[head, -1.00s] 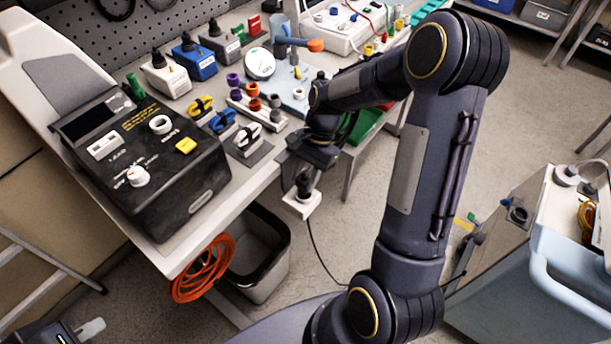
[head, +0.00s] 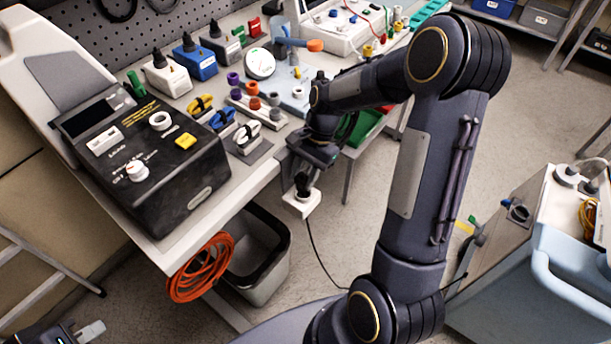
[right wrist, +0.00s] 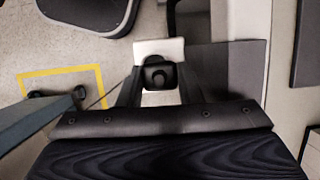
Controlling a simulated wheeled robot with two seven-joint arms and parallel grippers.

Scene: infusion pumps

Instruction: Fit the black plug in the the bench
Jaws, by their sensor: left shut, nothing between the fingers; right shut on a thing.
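My right gripper (head: 303,178) is shut on a dark piece, which I take as the black plug (right wrist: 158,73), just off the bench's near right corner. A white block (head: 301,204) sits at the lower end of this piece; it also shows in the right wrist view (right wrist: 160,48). I cannot tell how the two are joined. A thin dark cable (head: 318,248) hangs below to the floor. The bench (head: 235,195) stands left of the gripper. Where the plug fits in the bench is not clear. My left gripper (head: 88,331) is shut and empty at the bottom left.
A black pump (head: 150,185) fills the bench's near end. Plugs and coloured cable clips stand behind it. An orange cable coil (head: 200,268) hangs at the front edge, beside a grey bin (head: 258,262). A trolley (head: 505,260) stands right. Floor between is open.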

